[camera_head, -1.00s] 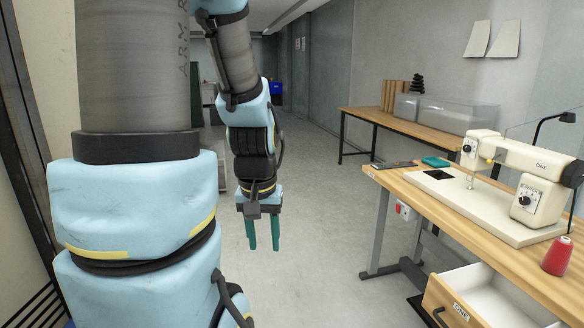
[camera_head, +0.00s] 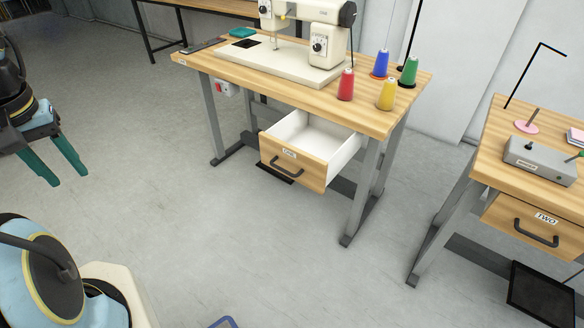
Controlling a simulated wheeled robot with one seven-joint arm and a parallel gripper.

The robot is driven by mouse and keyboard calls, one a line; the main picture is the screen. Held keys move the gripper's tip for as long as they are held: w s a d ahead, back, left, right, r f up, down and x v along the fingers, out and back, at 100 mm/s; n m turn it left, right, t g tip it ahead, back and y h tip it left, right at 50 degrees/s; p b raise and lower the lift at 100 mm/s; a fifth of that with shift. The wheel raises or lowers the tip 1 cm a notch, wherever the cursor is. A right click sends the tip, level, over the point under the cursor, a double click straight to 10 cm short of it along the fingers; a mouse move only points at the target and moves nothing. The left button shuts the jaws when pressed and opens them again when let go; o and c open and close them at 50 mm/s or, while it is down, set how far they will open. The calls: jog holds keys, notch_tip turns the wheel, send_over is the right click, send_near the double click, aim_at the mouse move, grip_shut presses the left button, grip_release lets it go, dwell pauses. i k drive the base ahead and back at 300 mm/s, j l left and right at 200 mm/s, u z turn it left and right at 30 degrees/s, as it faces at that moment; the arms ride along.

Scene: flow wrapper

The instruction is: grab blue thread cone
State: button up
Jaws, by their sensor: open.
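A white sewing machine (camera_head: 310,40) stands left of the cones. Drawer ONE (camera_head: 294,160) is pulled open below the tabletop front. A second table at right carries a grey box (camera_head: 540,158) and has drawer TWO (camera_head: 534,222), shut. Floor between my gripper and the sewing table is clear.

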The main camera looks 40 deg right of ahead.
aim_at(381, 64)
jog(key=z, duration=0.35)
jog(key=i+l+z, duration=0.15)
jog(key=z, duration=0.25)
jog(key=i+z, duration=0.55)
jog(key=z, duration=0.25)
jog(key=i+j, duration=0.15)
jog(key=i, duration=0.4)
